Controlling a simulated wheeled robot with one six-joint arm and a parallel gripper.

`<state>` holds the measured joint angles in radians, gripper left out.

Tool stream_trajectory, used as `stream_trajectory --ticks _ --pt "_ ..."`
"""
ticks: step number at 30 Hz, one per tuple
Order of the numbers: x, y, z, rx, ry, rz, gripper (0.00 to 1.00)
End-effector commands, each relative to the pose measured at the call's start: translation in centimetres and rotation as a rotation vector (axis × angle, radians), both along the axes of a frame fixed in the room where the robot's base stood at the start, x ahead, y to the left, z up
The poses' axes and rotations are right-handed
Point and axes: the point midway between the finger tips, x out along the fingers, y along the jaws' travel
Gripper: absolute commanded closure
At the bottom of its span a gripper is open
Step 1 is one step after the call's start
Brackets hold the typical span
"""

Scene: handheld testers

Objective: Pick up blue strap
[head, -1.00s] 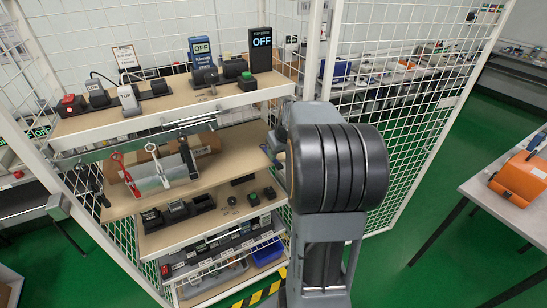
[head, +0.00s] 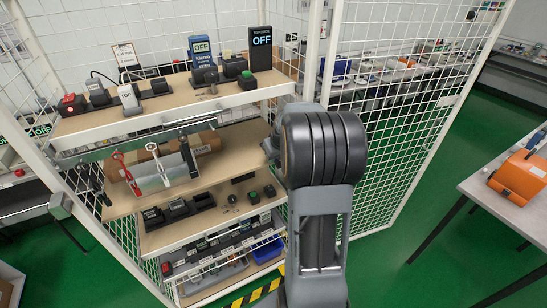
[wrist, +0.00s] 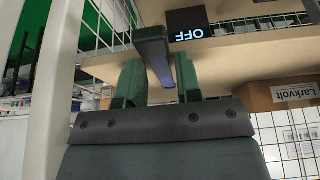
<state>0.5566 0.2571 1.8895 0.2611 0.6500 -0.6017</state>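My gripper (wrist: 160,88) shows in the wrist view with its two dark green fingers apart. A dark, narrow band-like thing (wrist: 152,42) reaches down between the fingers, close to the right one, and its lower end looks bluish. This may be the blue strap, but I cannot tell for sure. I see no clear grip on it. In the head view my own arm covers the gripper and the place where it works, at the right end of the shelves. No blue strap can be made out there.
A shelf rack (head: 180,112) carries testers on its top board, including a blue one (head: 202,52) and a black one (head: 261,48) reading OFF. White mesh panels stand behind and to the right. A table with an orange case (head: 520,178) is at right. Green floor lies clear between.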

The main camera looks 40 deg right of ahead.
Motion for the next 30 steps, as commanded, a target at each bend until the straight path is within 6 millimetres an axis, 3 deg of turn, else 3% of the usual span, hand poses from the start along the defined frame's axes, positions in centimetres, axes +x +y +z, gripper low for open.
stream_trajectory --ticks 10,20,26,30 --pt "0.0 0.0 0.0 0.0 0.0 0.0 1.0" --pt "0.0 0.0 0.6 -0.001 -0.001 0.0 1.0" --pt "0.1 0.0 3.0 -0.003 -0.005 0.0 1.0" --pt "-0.5 1.8 5.3 -0.003 -0.006 0.003 1.0"
